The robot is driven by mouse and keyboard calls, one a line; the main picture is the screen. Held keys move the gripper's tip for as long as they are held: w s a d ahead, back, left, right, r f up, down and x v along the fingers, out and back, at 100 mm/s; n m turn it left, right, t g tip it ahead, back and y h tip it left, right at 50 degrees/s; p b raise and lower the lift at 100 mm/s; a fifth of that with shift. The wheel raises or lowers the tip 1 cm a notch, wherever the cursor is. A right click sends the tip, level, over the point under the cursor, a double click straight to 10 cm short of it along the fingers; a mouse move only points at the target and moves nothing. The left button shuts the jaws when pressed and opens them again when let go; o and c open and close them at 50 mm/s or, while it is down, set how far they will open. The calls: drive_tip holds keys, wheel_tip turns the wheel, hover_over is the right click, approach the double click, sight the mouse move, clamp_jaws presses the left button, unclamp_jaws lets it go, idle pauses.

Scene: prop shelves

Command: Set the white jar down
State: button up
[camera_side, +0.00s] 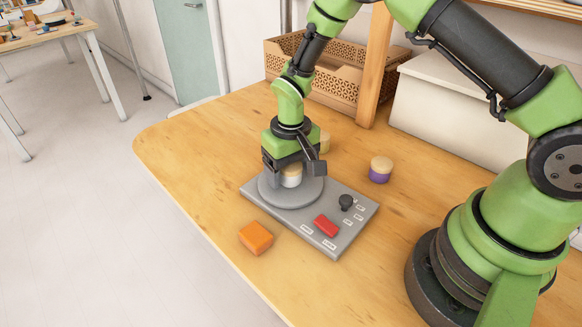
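The white jar (291,180) has a pale wooden lid and stands upright on the round grey disc (274,198) of a flat grey panel. My gripper (293,172) points down over it, with one finger to each side of the jar. The fingers look spread, with a gap at least on the right side, so the gripper appears open around the jar. The jar's top is partly hidden under the gripper.
The grey panel (344,226) also bears a red block (326,226) and a black knob (346,202). An orange block (256,238) lies in front. A purple jar (380,174) stands at right, and another jar (325,143) is partly hidden behind my gripper. A crate (335,94) stands behind.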

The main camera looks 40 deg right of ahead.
drive_tip(key=s+r+t+y, duration=0.15)
drive_tip(key=s+r, duration=0.25)
drive_tip(key=r, duration=0.8)
drive_tip(key=s+r+t+h, duration=0.1)
drive_tip(key=s+r+t, duration=0.15)
drive_tip(key=r, duration=0.95)
drive_tip(key=s+r+m+t+y, duration=0.1)
drive_tip(key=s+r+t, duration=0.2)
drive_tip(key=s, duration=1)
drive_tip(key=shift+d+r+m, duration=0.2)
drive_tip(key=shift+d+m, duration=0.1)
drive_tip(key=shift+d, duration=0.15)
